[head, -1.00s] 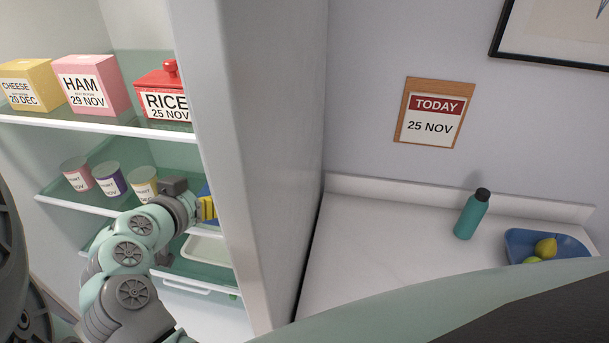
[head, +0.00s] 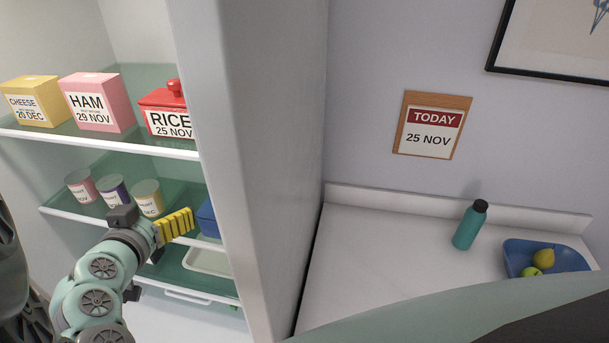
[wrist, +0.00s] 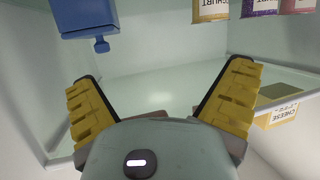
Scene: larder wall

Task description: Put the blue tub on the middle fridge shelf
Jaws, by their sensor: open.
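The blue tub (head: 207,219) stands at the right end of the middle fridge shelf (head: 85,217), partly hidden by the fridge's side wall. In the wrist view the blue tub (wrist: 97,17) with its knob shows upside down at the upper left, cut by the frame edge. My gripper (head: 188,222) is in front of the middle shelf, left of the tub. Its yellow fingers (wrist: 160,75) are spread wide with nothing between them, and they are apart from the tub.
Yoghurt pots (head: 114,190) stand left of the tub on the same shelf. Cheese (head: 37,101), ham (head: 97,102) and red rice (head: 166,112) boxes fill the top shelf. A pale tray (head: 207,261) lies on the shelf below. The fridge side wall (head: 245,180) is close on the right.

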